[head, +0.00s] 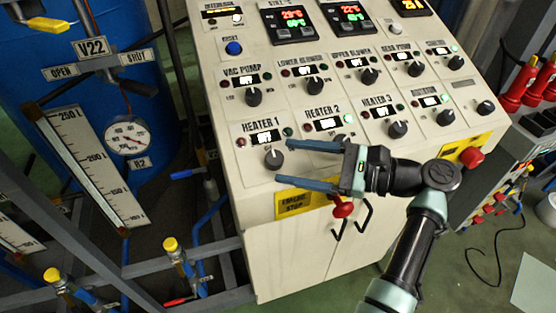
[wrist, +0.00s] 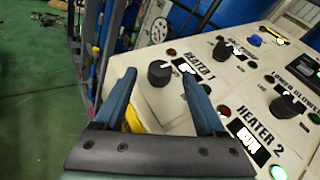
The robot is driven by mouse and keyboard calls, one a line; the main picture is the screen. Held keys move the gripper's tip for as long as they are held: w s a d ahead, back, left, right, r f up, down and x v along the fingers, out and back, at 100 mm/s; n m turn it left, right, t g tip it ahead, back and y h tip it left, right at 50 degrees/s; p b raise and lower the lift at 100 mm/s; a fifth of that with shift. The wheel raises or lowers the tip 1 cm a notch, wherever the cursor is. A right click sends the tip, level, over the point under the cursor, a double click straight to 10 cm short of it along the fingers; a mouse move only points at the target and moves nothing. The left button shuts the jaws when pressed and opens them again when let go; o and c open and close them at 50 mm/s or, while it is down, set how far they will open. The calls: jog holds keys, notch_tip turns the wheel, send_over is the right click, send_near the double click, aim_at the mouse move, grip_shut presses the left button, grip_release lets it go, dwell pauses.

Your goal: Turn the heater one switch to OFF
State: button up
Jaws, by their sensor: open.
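The heater one switch is a round black knob (head: 274,158) below the HEATER 1 label on the sloped cream panel. It also shows in the wrist view as a black knob (wrist: 159,73). My gripper (head: 284,163) is open, its two blue fingers pointing left toward the knob. In the wrist view the fingertips of my gripper (wrist: 156,74) stand on either side of the knob with gaps; I cannot tell whether they touch it. The small display (head: 265,137) above the knob is lit, but its word is too small to read surely.
The HEATER 2 display (head: 327,124) and HEATER 3 knob (head: 397,129) lie to the right. The VAC PUMP knob (head: 253,97) is above. A red emergency stop button (head: 343,209) sits below my gripper. A pipe frame with a gauge (head: 128,138) stands left.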

jog(key=b+v, duration=0.1)
jog(key=v, duration=0.8)
jog(key=shift+b, duration=0.4)
jog(key=shift+w, duration=0.15)
